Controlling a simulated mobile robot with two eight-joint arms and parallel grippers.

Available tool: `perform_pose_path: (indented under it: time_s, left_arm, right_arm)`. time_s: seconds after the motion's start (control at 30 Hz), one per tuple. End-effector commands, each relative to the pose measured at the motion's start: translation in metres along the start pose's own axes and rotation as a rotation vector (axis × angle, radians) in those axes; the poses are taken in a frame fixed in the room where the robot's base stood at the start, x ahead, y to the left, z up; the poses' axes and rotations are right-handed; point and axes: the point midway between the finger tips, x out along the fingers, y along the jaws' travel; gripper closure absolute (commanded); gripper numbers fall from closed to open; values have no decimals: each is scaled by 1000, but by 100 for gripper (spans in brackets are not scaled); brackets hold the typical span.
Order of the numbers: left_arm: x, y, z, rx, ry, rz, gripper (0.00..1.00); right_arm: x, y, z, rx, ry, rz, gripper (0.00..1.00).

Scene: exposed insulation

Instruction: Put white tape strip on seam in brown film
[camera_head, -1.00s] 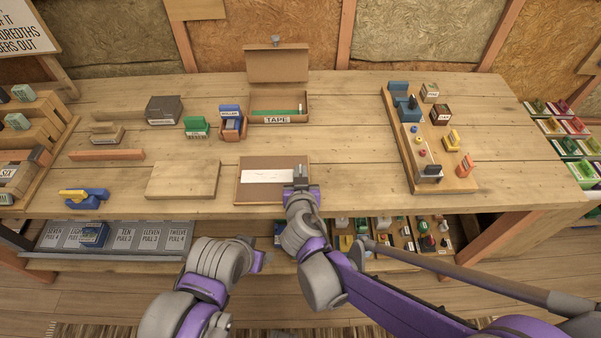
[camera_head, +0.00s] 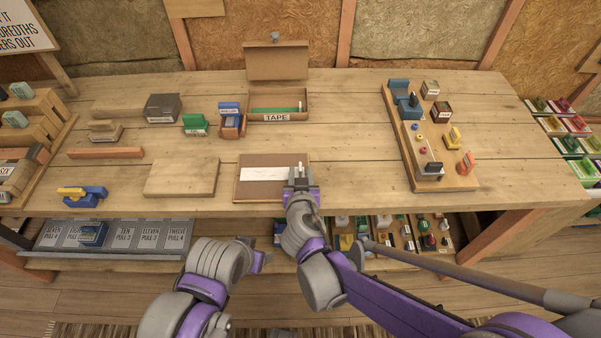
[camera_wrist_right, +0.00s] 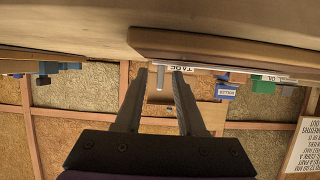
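The white tape strip (camera_head: 265,174) lies flat across the brown film (camera_head: 262,192) on a board at the bench's front middle. The seam is not visible; the strip may cover it. My right gripper (camera_head: 299,170) is over the film's right side, at the strip's right end. Its two fingers look parted, and the right wrist view shows a gap between them (camera_wrist_right: 160,72) with no strip seen there. Contact with the strip cannot be made out. My left gripper (camera_head: 261,258) is low in front of the bench, its fingers unclear.
An open box labelled TAPE (camera_head: 277,117) stands behind the film. A bare wooden board (camera_head: 182,178) lies to the left. A wooden tray (camera_head: 431,178) with blocks and small parts stands to the right. Bare bench lies between the film and that tray.

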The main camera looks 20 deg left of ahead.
Motion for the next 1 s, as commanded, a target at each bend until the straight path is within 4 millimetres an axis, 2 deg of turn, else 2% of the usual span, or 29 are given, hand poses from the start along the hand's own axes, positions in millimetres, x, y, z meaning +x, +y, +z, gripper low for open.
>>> perform_pose_path:
  time_s: [0.13,0.23,0.7,0.83,1.0]
  left_arm:
    - [-3,0,-2,0,1,0,36]
    - [-10,0,-8,0,5,0,36]
    - [-16,0,-12,0,8,0,36]
    - [-18,0,-13,0,9,0,36]
    - [-19,0,-14,0,9,0,36]
  right_arm:
    - [-2,0,-4,0,1,0,61]
    - [-6,0,-15,-1,2,0,61]
    - [-102,-1,-12,-2,1,-3,61]
    - [-117,-1,-12,-1,1,-3,61]
    - [-125,0,-12,-1,1,-1,61]
